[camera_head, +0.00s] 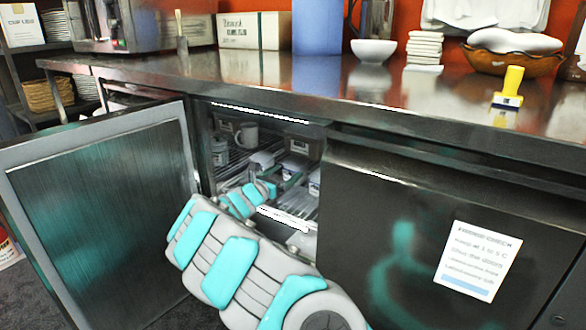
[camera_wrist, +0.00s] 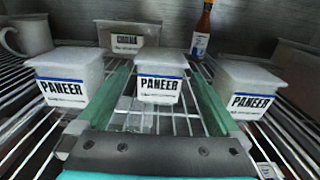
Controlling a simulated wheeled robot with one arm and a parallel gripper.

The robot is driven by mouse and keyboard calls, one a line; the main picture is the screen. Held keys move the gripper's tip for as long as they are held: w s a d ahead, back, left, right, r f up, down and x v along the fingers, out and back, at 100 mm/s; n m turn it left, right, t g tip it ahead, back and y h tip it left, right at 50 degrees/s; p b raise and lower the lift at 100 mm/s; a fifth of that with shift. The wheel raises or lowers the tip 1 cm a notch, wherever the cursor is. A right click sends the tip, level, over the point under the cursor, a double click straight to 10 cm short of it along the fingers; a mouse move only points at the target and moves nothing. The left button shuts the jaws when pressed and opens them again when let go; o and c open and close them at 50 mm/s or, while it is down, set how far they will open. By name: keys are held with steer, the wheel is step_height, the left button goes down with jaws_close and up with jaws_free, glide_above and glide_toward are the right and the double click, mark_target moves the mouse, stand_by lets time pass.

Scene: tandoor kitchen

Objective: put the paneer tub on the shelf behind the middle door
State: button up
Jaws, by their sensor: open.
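Three white tubs labelled PANEER stand on a wire shelf (camera_wrist: 35,140) inside the open fridge: a left tub (camera_wrist: 68,78), a middle tub (camera_wrist: 161,82) and a right tub (camera_wrist: 248,90). My gripper (camera_wrist: 158,76) is open, its green fingers reaching in along both sides of the middle tub. Contact with it cannot be told. In the head view my arm reaches into the compartment, and the gripper is partly hidden there. A left-hand door (camera_head: 100,200) stands wide open. The door to its right (camera_head: 365,230) is shut and bears a paper notice (camera_head: 478,260).
A mug (camera_wrist: 28,36), a labelled container (camera_wrist: 127,36) and a red sauce bottle (camera_wrist: 202,32) stand around the tubs. The steel counter (camera_head: 300,85) above carries a white bowl (camera_head: 373,52) and a yellow-handled stamp (camera_head: 509,88).

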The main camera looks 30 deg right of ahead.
steer(key=v, duration=0.5)
steer(key=shift+s+a, duration=0.2)
steer(key=shift+a, duration=0.05)
